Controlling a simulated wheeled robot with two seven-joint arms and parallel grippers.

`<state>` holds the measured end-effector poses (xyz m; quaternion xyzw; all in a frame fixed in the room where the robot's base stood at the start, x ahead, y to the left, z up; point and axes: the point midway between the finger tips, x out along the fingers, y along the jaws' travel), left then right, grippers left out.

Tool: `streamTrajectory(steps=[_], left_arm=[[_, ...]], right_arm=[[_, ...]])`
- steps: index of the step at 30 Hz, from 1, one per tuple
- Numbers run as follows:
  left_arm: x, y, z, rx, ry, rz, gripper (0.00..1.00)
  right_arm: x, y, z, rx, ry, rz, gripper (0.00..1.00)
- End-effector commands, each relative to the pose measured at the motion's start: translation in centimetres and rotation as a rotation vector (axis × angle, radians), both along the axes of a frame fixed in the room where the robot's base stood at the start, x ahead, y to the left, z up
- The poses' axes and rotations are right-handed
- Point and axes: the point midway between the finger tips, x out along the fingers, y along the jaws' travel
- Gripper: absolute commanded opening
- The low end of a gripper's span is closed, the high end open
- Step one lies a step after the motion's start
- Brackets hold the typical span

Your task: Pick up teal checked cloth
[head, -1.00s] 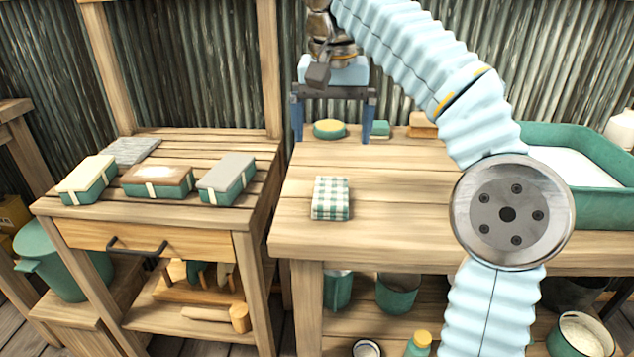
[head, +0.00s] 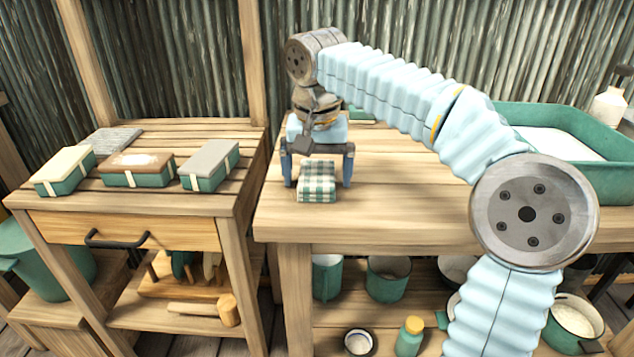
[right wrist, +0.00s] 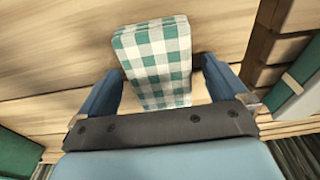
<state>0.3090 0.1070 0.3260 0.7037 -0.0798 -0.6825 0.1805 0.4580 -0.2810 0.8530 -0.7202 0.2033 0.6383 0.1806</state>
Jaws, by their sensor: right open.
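The teal checked cloth (head: 317,184) is a folded, teal-and-white block lying on the right-hand wooden table, near its front left. My right gripper (head: 317,184) is just above and behind it in the head view, with its blue fingers apart on either side of the cloth's far part. In the right wrist view the cloth (right wrist: 157,62) lies between the two open fingers (right wrist: 160,82) and extends beyond their tips. A gap shows on each side, so the fingers do not appear to touch it. My left gripper is not in view.
A slatted table (head: 180,208) with several strapped boxes stands to the left, beyond a narrow gap. A green tray (head: 560,120) with white contents sits at the back right. The tabletop right of the cloth is clear. Pots stand on the shelf below.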

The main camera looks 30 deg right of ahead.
Motion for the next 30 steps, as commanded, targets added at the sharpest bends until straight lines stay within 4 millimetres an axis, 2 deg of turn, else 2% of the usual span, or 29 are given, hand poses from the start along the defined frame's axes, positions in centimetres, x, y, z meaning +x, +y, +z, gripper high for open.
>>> streamTrajectory(steps=[5,16,25,30], left_arm=[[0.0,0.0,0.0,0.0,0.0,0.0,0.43],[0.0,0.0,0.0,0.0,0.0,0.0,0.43],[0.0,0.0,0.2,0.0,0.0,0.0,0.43],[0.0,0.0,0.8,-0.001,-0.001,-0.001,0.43]], right_arm=[[0.0,0.0,0.0,0.0,0.0,0.0,0.98],[0.0,0.0,0.1,0.0,0.0,0.0,0.42],[0.0,0.0,0.4,0.0,-0.001,0.0,0.42],[0.1,0.1,2.5,0.001,-0.004,0.002,0.42]])
